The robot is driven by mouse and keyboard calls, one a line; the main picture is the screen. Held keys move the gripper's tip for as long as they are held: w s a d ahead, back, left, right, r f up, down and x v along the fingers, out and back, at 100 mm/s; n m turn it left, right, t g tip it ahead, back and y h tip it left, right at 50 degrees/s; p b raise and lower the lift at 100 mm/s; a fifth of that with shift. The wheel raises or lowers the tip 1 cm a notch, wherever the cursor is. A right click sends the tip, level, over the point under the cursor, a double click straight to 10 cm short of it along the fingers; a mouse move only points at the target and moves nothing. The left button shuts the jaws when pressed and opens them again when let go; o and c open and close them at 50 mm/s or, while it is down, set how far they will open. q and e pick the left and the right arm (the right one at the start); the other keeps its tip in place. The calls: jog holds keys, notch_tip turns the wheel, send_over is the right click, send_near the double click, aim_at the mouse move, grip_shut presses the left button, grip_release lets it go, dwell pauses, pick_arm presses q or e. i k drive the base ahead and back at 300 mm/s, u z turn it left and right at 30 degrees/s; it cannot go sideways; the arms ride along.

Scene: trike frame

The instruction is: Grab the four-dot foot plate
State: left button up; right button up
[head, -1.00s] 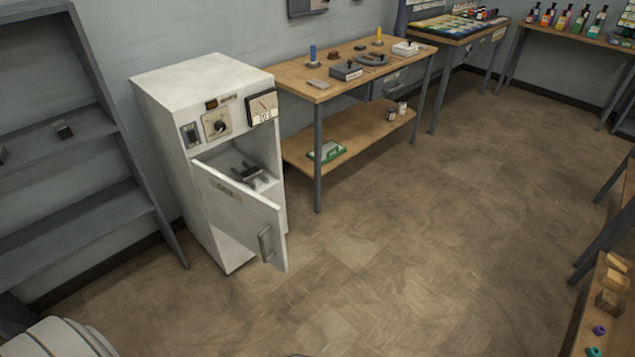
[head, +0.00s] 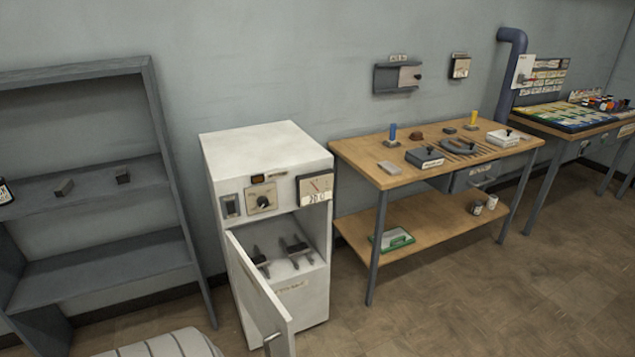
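I cannot make out a plate with four dots; details are too small at this distance. Two dark pieces with upright prongs, one on the left (head: 261,262) and one on the right (head: 297,250), sit inside the white cabinet (head: 262,150), whose door (head: 258,300) stands open. Two small dark blocks, one (head: 65,187) left of the other (head: 123,176), rest on the middle shelf of the grey rack at the left. Neither of my grippers is in view.
A wooden workbench (head: 365,160) right of the cabinet holds small tools and blocks, with a green-and-white case (head: 393,240) on its lower shelf. Another table (head: 560,125) stands further right. The cabinet door juts forward. The floor at the lower right is clear.

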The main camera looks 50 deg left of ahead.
aim_at(291, 251)
jog(key=u, duration=0.1)
jog(key=i, duration=1.5)
jog(key=u, duration=0.65)
jog(key=i, duration=1.1)
jog(key=u, duration=1.65)
jog(key=i, duration=1)
jog(key=u, duration=0.9)
